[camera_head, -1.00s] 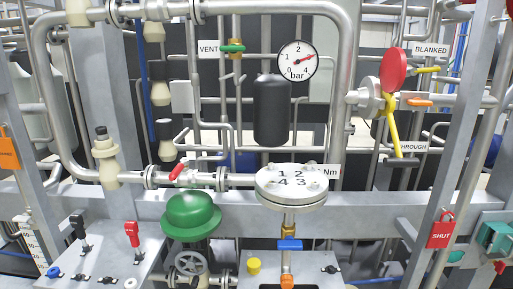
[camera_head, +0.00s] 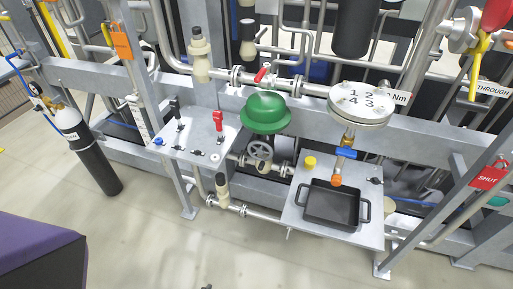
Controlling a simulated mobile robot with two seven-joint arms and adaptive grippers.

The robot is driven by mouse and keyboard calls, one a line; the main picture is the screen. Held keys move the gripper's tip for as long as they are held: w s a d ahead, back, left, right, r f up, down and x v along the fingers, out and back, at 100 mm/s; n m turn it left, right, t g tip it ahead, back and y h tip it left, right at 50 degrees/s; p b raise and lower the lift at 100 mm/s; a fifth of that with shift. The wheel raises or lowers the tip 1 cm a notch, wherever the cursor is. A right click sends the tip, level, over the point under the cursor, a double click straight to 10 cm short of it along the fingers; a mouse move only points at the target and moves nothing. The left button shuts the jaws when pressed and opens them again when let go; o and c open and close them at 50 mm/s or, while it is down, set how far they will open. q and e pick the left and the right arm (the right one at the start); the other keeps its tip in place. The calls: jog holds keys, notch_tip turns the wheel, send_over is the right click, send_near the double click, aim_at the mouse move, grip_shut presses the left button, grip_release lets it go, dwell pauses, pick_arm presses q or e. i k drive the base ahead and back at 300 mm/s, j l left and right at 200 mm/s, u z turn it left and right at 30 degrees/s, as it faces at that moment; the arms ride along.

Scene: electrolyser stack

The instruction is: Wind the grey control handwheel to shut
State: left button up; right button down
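The grey control handwheel (camera_head: 260,150) is a small spoked wheel below the green dome (camera_head: 266,112), in the middle of the head view. It sits on the pipe between the two grey shelves. Its face is turned towards me and looks unobstructed. How far it is wound cannot be told. Neither of my grippers shows in the view.
A grey shelf (camera_head: 178,150) with a black and a red lever stands left of the wheel. Another shelf (camera_head: 292,217) on the right holds a black tray (camera_head: 331,207). A gas cylinder (camera_head: 92,155) stands at the left. The floor (camera_head: 150,235) in front is clear.

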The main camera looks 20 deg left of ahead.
aim_at(260, 151)
jog(key=i+j, duration=0.15)
jog(key=j, duration=0.25)
jog(key=i+j, duration=0.1)
jog(key=j, duration=0.25)
jog(key=i+j, duration=0.15)
jog(key=j, duration=0.25)
jog(key=i+j, duration=0.15)
jog(key=j, duration=0.25)
jog(key=i+j, duration=0.1)
jog(key=j, duration=0.25)
jog(key=i+j, duration=0.15)
jog(key=j, duration=0.25)
jog(key=i+j, duration=0.1)
jog(key=j, duration=0.3)
jog(key=i+j, duration=0.15)
jog(key=j, duration=0.2)
jog(key=i+j+z, duration=0.1)
jog(key=j+z, duration=0.7)
jog(key=z, duration=1.05)
jog(key=i+l, duration=0.05)
